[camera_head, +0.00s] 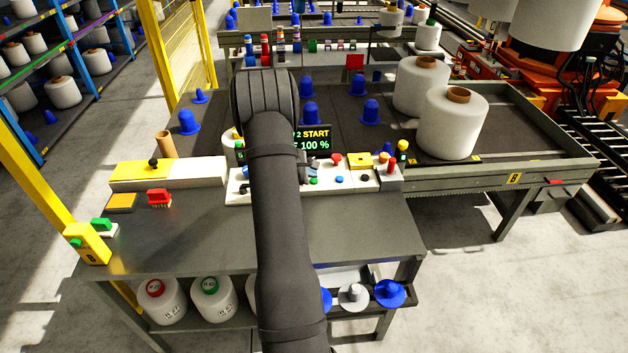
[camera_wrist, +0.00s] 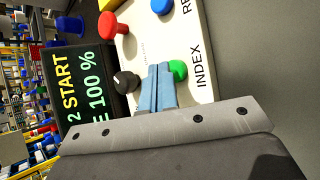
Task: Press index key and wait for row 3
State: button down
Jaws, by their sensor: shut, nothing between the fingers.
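The green index key (camera_wrist: 178,70) sits on the white control panel (camera_wrist: 200,30), beside the printed word INDEX. It also shows as a small green button in the head view (camera_head: 314,181). My gripper (camera_wrist: 158,70) is shut and empty, its blue-grey fingertips right beside the green key and partly covering it. I cannot tell whether they touch the key. In the head view the gripper (camera_head: 309,171) is over the panel, mostly behind my arm. The dark display (camera_wrist: 75,85) reads "2 START" and "E 100 %"; the left part of its text is cut off in the head view (camera_head: 316,139).
A black knob (camera_wrist: 126,81), a red mushroom button (camera_wrist: 113,24) and a blue button (camera_wrist: 175,14) are close to my fingers. White yarn bobbins (camera_head: 447,125) and blue cones (camera_head: 310,113) stand behind the panel. The grey tabletop (camera_head: 190,235) in front is mostly clear.

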aim_at(311, 181)
jog(key=shift+r, duration=0.3)
jog(key=shift+r, duration=2.55)
dwell(2.2)
jog(key=shift+r, duration=1.85)
